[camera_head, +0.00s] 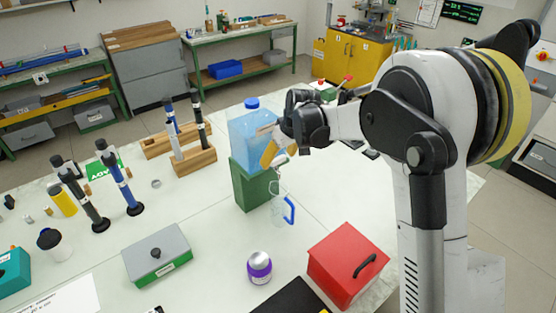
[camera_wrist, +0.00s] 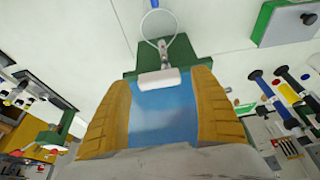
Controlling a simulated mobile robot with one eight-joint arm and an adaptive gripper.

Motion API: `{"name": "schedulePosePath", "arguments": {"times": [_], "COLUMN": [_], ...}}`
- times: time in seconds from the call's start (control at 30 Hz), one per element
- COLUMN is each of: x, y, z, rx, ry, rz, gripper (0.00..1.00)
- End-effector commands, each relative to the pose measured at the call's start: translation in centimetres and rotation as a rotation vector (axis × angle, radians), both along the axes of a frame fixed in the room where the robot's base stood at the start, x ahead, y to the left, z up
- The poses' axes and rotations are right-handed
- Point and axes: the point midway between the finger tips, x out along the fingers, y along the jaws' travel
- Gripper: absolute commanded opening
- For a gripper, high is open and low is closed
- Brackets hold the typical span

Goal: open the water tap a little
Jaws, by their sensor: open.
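The blue water container (camera_head: 252,130) with a blue cap stands on a green stand (camera_head: 248,186) near the middle of the bench. Its tap (camera_head: 281,160) is on the side facing right; in the wrist view the tap's white lever (camera_wrist: 160,78) lies between my fingertips. A clear mug (camera_head: 279,210) with a blue handle stands below the tap; its round rim (camera_wrist: 158,12) shows in the wrist view. My gripper (camera_head: 279,152) is open at the tap, with yellow finger pads on either side of the lever. I cannot tell whether a pad touches it.
A red box (camera_head: 345,262), a purple-banded jar (camera_head: 259,267) and a grey box (camera_head: 157,254) stand nearer the front. A wooden rack (camera_head: 193,160) with dark rods is left of the container. Upright rods (camera_head: 121,179) stand further left. The bench around the mug is clear.

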Motion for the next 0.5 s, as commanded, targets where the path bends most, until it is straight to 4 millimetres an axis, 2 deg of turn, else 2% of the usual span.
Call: {"name": "schedulePosePath", "arguments": {"times": [0.33, 0.37, 0.5], "x": [0.17, 0.16, 0.16], "y": [0.12, 0.12, 0.12], "z": [-0.50, -0.49, -0.48], "rx": [0.000, 0.000, 0.000], "ry": [0.000, 0.000, 0.000], "rz": [0.000, 0.000, 0.000], "gripper": [0.74, 0.69, 0.26]}}
